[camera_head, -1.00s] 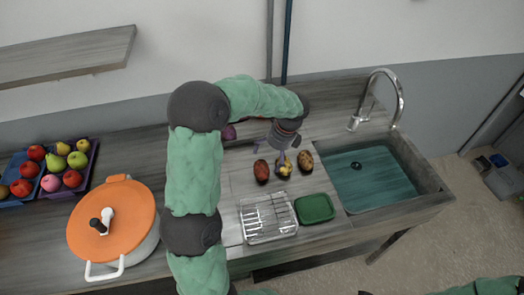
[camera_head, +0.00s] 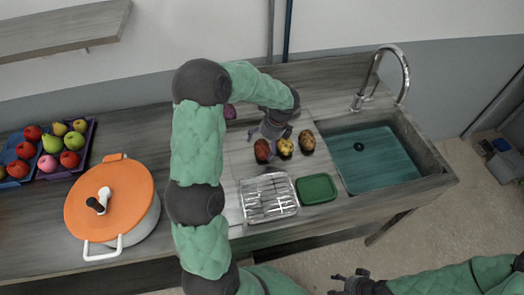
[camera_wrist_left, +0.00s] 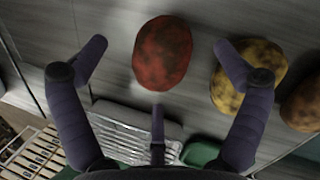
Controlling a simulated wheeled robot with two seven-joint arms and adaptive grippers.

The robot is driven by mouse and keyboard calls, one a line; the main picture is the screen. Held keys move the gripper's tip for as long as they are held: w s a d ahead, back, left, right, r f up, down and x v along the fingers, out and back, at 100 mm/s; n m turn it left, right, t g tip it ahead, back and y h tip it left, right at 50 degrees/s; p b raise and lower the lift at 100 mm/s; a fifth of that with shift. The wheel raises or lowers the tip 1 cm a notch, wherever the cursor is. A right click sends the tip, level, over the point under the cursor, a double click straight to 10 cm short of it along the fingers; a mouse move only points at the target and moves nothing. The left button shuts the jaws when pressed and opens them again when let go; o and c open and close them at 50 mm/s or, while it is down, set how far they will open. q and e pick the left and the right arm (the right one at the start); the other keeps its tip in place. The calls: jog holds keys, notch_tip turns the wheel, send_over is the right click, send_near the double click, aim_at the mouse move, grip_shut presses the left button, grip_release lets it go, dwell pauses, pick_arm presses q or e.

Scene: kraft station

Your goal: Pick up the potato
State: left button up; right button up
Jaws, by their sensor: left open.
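Three potato-like vegetables lie in a row on the counter: a reddish one (camera_head: 262,150), a yellow one (camera_head: 285,148) and a brown one (camera_head: 307,142). My left gripper (camera_head: 266,140) is above the reddish one, open and empty. In the left wrist view, the reddish one (camera_wrist_left: 162,52) lies between the spread fingers, ahead of them, and I see no contact. The yellow one (camera_wrist_left: 262,66) is partly behind the right-hand finger, and the brown one (camera_wrist_left: 302,104) is at the right edge. My right gripper (camera_head: 348,282) is low in the head view, away from the counter; its opening is unclear.
A wire rack (camera_head: 268,198) and a green tray (camera_head: 316,188) are in front of the vegetables. A sink (camera_head: 372,158) with a tall faucet is to the right. An orange-lidded pot (camera_head: 110,200) and fruit trays (camera_head: 88,146) are to the left. A purple item (camera_head: 229,111) is behind my left arm.

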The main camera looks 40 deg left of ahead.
pick_arm(q)
jog(key=shift+x, duration=1)
jog(key=shift+r, duration=0.1)
jog(key=c, duration=1.4)
jog(key=shift+r, duration=0.15)
